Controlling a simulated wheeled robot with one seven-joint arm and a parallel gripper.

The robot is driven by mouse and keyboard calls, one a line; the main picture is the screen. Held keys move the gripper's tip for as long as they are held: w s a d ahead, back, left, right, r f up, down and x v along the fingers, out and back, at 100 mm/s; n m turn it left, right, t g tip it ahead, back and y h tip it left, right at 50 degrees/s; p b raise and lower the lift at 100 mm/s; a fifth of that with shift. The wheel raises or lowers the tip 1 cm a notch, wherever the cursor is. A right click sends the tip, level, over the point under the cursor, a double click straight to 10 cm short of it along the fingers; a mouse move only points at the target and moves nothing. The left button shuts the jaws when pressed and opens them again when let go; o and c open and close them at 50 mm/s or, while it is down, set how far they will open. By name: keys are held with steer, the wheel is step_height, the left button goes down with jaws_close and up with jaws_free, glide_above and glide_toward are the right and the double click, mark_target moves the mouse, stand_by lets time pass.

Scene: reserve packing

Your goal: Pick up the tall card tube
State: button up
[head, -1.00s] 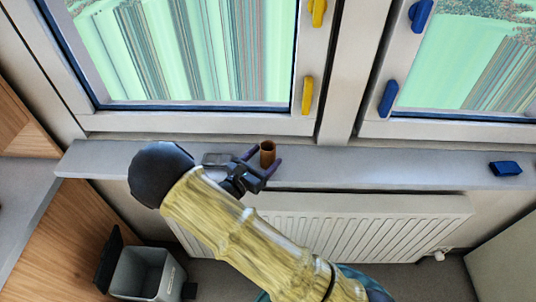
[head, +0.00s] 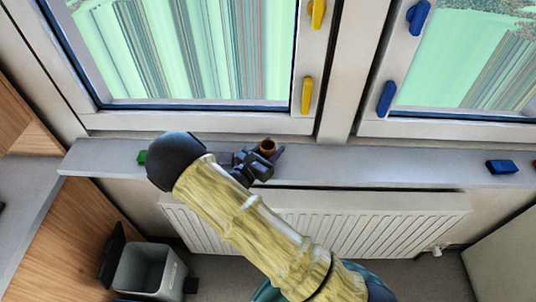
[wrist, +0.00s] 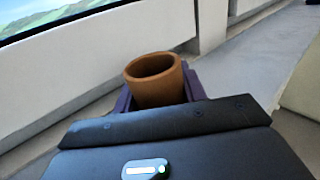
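The tall card tube (head: 268,148) is brown, hollow and upright on the window sill; its open top shows. In the wrist view the tube (wrist: 157,82) stands between the purple fingers of my gripper (wrist: 160,98), its lower part hidden behind the gripper body. My gripper (head: 266,155) reaches around the tube from the front left at sill height. One finger is beside each side of the tube. The fingers look spread around it; whether they touch it is hard to see.
The grey sill (head: 400,175) runs below the windows, with a radiator (head: 350,225) under it. A blue block (head: 502,167) lies at the right. A green object (head: 142,157) shows beside my arm. The window frame stands close behind the tube. A bin (head: 148,270) is on the floor.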

steer(key=c, duration=0.3)
steer(key=shift+r+b, duration=0.1)
steer(key=shift+b, duration=0.2)
steer(key=shift+s+r, duration=0.15)
step_height(320, 180, up, 6)
steer(key=b, duration=0.2)
steer(key=s+b, duration=0.1)
steer(key=s, duration=0.5)
steer(key=s+b, duration=0.2)
steer(key=s, duration=0.5)
steer(key=s+b, duration=0.1)
steer(key=s, duration=0.5)
steer(key=shift+s+a+r+b, duration=0.25)
steer(key=shift+s+a+b, duration=0.1)
steer(key=shift+w, duration=0.1)
